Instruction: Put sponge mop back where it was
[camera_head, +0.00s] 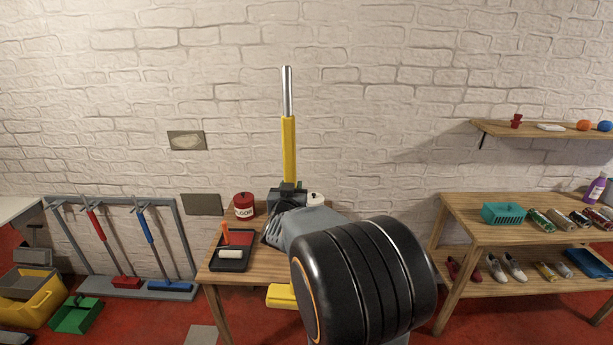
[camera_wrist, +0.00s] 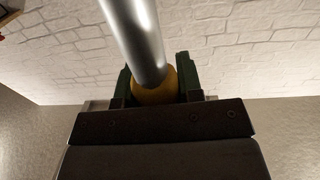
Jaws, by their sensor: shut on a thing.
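The sponge mop (camera_head: 289,150) stands upright in front of the white brick wall. It has a silver upper pole, a yellow sleeve and a yellow head (camera_head: 281,296) low beside the table. My gripper (camera_head: 288,190) is shut on the yellow sleeve. In the wrist view, the jaws (camera_wrist: 159,86) flank the yellow part, and the silver pole rises from it. My arm hides the lower handle. The grey rack (camera_head: 184,240) on the left holds a red broom (camera_head: 98,226) and a blue broom (camera_head: 148,227). Its leftmost hook (camera_head: 57,205) looks empty.
A wooden table (camera_head: 216,277) with a paint tray (camera_head: 233,262) and red tin (camera_head: 244,205) stands close to the mop. A yellow bucket (camera_head: 42,300) and green dustpan (camera_head: 78,314) sit before the rack. A loaded wooden shelf (camera_head: 462,211) stands right.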

